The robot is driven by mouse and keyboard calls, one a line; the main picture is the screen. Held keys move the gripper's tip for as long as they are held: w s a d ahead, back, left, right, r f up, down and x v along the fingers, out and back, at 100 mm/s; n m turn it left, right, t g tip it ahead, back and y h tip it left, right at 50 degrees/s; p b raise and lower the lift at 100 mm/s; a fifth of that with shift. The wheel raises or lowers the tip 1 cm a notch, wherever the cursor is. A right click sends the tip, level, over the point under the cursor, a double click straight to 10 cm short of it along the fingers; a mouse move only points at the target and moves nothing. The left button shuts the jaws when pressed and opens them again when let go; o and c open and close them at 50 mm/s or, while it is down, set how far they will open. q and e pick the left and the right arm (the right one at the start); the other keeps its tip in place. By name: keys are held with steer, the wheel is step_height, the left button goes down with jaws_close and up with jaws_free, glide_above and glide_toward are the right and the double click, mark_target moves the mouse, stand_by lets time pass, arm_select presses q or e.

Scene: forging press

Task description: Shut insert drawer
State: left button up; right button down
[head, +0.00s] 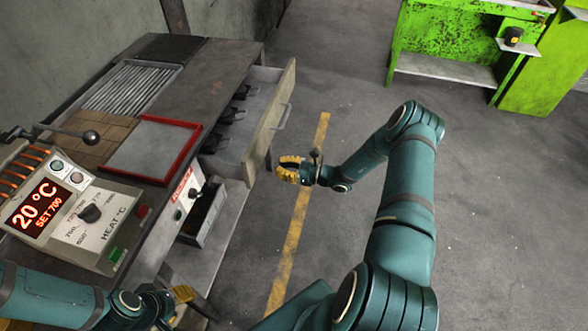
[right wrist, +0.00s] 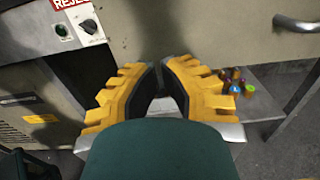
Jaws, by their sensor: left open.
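The insert drawer (head: 262,135) stands pulled out from the right side of the workbench, with several dark inserts inside. Its bar handle (head: 284,112) is on the outer face; a handle (right wrist: 297,22) also shows at upper right in the right wrist view. My right gripper (head: 284,170) is beside the drawer front's near end, below the handle in the picture. Its yellow fingers (right wrist: 158,68) are close together with nothing seen between them; whether they touch the drawer is unclear. My left gripper (head: 180,304) is open, low by the bench's near side, partly cut off.
The bench carries a red-edged tray (head: 150,150) and a heater control box (head: 75,215). A reject bin (head: 205,215) sits under the bench. A green machine (head: 455,45) stands at the back right. Floor right of the drawer is clear around the yellow line (head: 300,215).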

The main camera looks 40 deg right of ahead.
mark_target(257, 162)
arm_select(q)
steer(key=shift+f, duration=0.25)
arm_select(e)
steer(key=x, duration=0.6)
steer(key=shift+w+a, duration=0.25)
steer(key=shift+w+a+b, duration=0.35)
steer(key=shift+w+b, duration=0.05)
steer(key=shift+b, duration=0.05)
steer(key=b+x, duration=0.3)
steer(key=x, duration=1)
steer(key=shift+w+a+b, duration=0.25)
steer(key=shift+a+b, duration=0.05)
steer(key=shift+b, duration=0.1)
steer(key=shift+w+a, duration=0.35)
steer(key=shift+w, duration=0.1)
arm_select(q)
steer(key=f, duration=0.1)
steer(key=w+f, duration=0.1)
steer(key=f, duration=0.1)
steer(key=a+f, duration=0.1)
steer(key=shift+w+a+f, duration=0.1)
steer(key=shift+w+f, duration=0.1)
steer(key=shift+w, duration=0.2)
arm_select(e)
steer(key=shift+r, duration=0.1)
steer(key=shift+a, duration=0.1)
